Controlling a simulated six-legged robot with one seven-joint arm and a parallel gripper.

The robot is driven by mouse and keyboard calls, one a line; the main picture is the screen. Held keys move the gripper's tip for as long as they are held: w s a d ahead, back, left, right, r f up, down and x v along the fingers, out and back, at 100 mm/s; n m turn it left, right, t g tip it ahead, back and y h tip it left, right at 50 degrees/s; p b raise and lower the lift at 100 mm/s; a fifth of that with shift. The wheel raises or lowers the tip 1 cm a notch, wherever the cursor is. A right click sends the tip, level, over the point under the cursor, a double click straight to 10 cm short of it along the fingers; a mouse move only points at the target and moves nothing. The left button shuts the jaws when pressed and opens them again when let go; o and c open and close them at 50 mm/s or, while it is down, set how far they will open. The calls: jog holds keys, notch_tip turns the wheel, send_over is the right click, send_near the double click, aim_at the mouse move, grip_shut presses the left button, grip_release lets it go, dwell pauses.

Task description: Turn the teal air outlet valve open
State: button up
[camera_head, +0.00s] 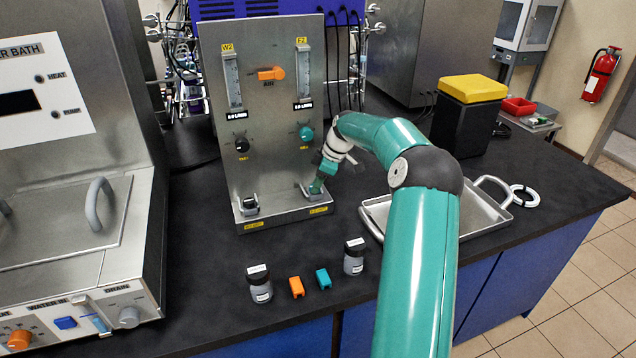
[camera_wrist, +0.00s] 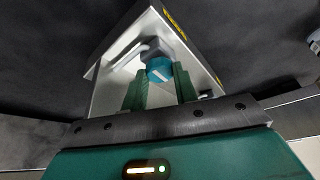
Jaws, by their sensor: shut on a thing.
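The teal air outlet valve (camera_wrist: 159,68) is a round knob with a pale line across its face. It sits in a metal bracket at the lower right of the flow panel (camera_head: 283,150). My gripper (camera_wrist: 161,80) has a finger on each side of the knob in the wrist view and is shut on it. In the head view my gripper (camera_head: 316,186) reaches down to the panel's foot and hides most of the valve.
A dark valve (camera_head: 250,203) stands left on the same foot. A teal knob (camera_head: 305,133) and an orange handle (camera_head: 271,74) are on the panel. Two jars (camera_head: 259,284) (camera_head: 354,256), an orange piece (camera_head: 297,287) and a teal piece (camera_head: 323,278) lie in front. A metal tray (camera_head: 488,228) is right.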

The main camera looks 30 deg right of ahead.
jog(key=shift+w+n, duration=0.1)
jog(key=shift+n, duration=0.4)
jog(key=shift+g, duration=0.3)
jog(key=o, duration=1)
jog(key=shift+c, duration=0.2)
jog(key=v, duration=1.4)
jog(key=shift+d+f, duration=0.1)
jog(key=shift+f, duration=0.05)
